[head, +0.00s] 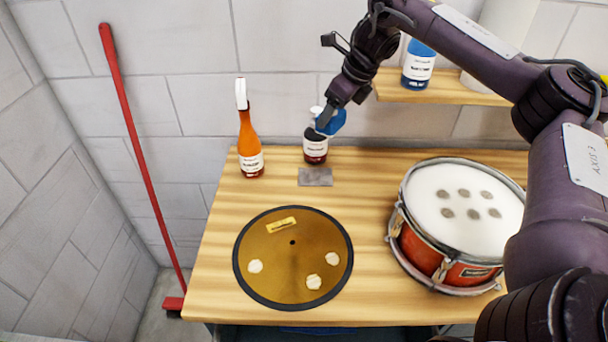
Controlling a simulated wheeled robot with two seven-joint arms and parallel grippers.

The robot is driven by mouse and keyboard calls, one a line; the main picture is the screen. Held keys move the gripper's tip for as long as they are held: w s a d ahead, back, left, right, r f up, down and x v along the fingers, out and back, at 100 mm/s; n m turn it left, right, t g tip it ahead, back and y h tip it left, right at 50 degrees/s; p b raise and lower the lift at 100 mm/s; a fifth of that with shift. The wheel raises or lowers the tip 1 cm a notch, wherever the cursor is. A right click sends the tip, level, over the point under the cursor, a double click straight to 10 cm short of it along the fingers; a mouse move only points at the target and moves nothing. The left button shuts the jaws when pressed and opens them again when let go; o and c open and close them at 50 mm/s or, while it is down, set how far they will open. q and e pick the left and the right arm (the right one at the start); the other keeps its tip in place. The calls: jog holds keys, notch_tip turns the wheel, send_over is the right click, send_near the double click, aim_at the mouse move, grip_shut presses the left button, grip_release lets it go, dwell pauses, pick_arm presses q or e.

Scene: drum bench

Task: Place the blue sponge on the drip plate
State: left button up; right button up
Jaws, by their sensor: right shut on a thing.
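The blue sponge (335,123) is between the fingers of my right gripper (327,115), which is shut on it. The gripper holds it in the air near the back of the bench, in front of part of a dark bottle. A small grey rectangular plate (316,177), which looks like the drip plate, lies flat and bare on the wooden bench. In the picture, the sponge is above and slightly right of this plate. My left gripper is not in view.
A dark bottle (316,151) and an orange spray bottle (249,145) stand near the plate. A cymbal (293,257) with pale pieces lies in front. A red drum (440,256) stands right. A shelf (448,90) holds a blue bottle (418,65).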

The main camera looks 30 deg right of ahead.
jog(key=shift+w+d+r+n, duration=0.1)
jog(key=shift+w+d+n, duration=0.2)
jog(key=shift+w+n, duration=0.4)
jog(key=shift+d+n+y, duration=0.1)
jog(key=shift+n+y, duration=0.2)
jog(key=f+b, duration=0.3)
jog(key=f, duration=0.3)
jog(key=shift+s+b, duration=0.2)
jog(key=shift+b, duration=0.1)
jog(key=p, duration=0.1)
send_over(328, 184)
notch_tip(328, 184, down, 8)
jog(key=f, duration=0.1)
notch_tip(328, 184, down, 4)
jog(key=shift+f+p, duration=0.2)
jog(key=shift+p, duration=0.15)
jog(key=shift+f, duration=0.2)
